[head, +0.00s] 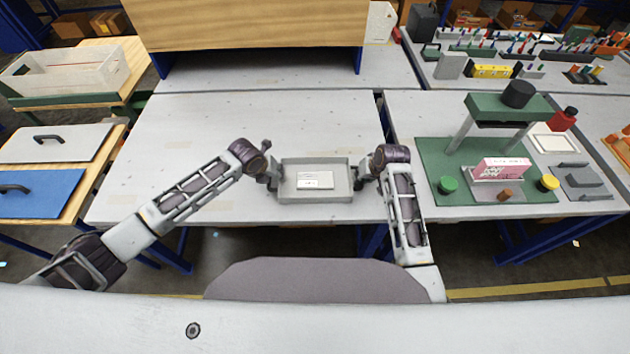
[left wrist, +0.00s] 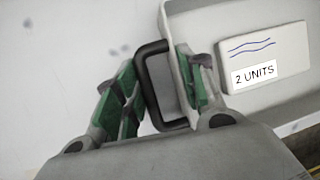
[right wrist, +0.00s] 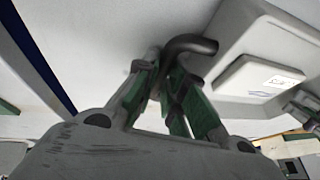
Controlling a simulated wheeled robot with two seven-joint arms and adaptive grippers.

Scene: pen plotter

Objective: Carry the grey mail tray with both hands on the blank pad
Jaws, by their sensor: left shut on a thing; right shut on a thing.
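The grey mail tray (head: 316,198) is at the front of the middle table, with a white block (head: 315,180) inside it. In the left wrist view the block (left wrist: 262,58) shows blue wavy lines and a "2 UNITS" label. My left gripper (head: 268,176) is shut on the tray's dark left handle (left wrist: 142,66). My right gripper (head: 366,174) is shut on the tray's dark right handle (right wrist: 192,44). The tray looks about level; I cannot tell whether it touches the table. I cannot make out for sure which surface is the blank pad.
The middle table (head: 200,125) is clear around the tray. A green plotter stand (head: 508,106) with a pink box (head: 502,168) stands on the right table. Grey (head: 58,143) and blue (head: 45,194) panels with handles lie at left. A wooden board (head: 250,25) stands behind.

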